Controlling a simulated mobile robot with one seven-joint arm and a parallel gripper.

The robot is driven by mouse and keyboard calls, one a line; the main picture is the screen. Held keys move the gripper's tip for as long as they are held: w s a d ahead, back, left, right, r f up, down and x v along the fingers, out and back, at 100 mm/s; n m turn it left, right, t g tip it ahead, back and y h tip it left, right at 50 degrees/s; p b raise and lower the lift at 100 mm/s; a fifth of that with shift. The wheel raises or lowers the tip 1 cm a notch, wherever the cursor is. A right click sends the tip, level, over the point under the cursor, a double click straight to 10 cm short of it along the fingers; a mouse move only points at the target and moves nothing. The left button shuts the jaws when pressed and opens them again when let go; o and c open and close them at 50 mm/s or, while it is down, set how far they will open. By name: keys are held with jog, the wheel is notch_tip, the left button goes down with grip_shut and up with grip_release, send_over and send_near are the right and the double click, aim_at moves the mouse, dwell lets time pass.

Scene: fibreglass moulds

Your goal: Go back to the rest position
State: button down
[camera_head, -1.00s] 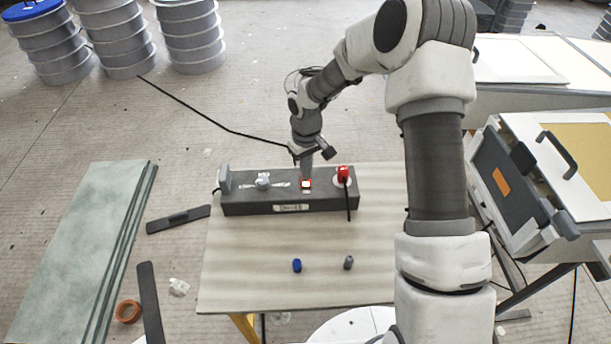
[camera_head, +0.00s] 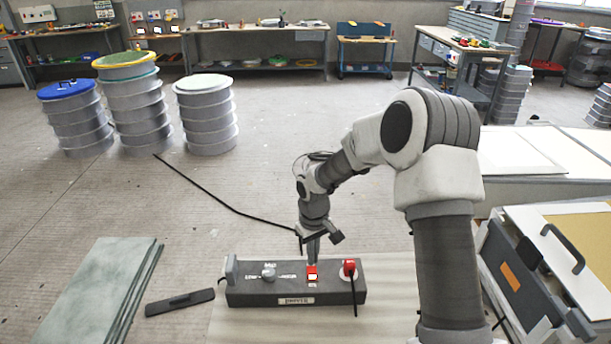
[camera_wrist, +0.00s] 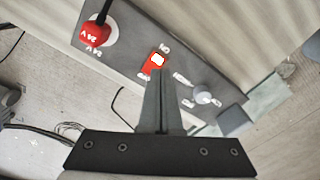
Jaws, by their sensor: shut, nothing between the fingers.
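My gripper (camera_head: 313,262) is shut and empty, pointing down at the dark control box on the table. Its fingertips are at or just above the lit red-and-white switch (camera_head: 312,275); I cannot tell whether they touch it. In the wrist view my closed fingers (camera_wrist: 158,82) end beside the same switch (camera_wrist: 156,61). The box (camera_head: 240,298) also carries a grey knob (camera_head: 268,271) to the left and a red plug (camera_head: 349,268) with a black cable to the right. The red plug (camera_wrist: 95,32) shows at the upper left of the wrist view.
The pale table (camera_head: 230,327) carries the box. Green-grey boards (camera_head: 95,290) and a dark flat bar (camera_head: 180,302) lie to the left. A grey case with a handle (camera_head: 520,268) stands at the right. Stacked drums (camera_head: 206,118) stand behind, with open floor between.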

jog(key=s+d+r+m+t, duration=0.1)
jog(key=s+d+r, duration=0.15)
jog(key=r, duration=0.45)
jog(key=s+d+r+m+t+h, duration=0.1)
jog(key=s+d+r, duration=0.1)
jog(key=s+r, duration=0.35)
jog(key=s+d+r+m+t, duration=0.1)
jog(key=s+d+r, duration=0.15)
jog(key=r, duration=0.65)
jog(key=s+d+r+m+t, duration=0.1)
jog(key=s+r, duration=0.1)
jog(key=s, duration=0.3)
jog(key=s+d+r+m, duration=0.1)
jog(key=s+r, duration=0.2)
jog(key=s, duration=0.3)
jog(key=s+d+r+m+t+y, duration=0.1)
jog(key=s+r, duration=0.1)
jog(key=s, duration=0.3)
jog(key=shift+s+d+r+t, duration=0.25)
jog(key=shift+s+r+t, duration=0.05)
jog(key=shift+s, duration=0.1)
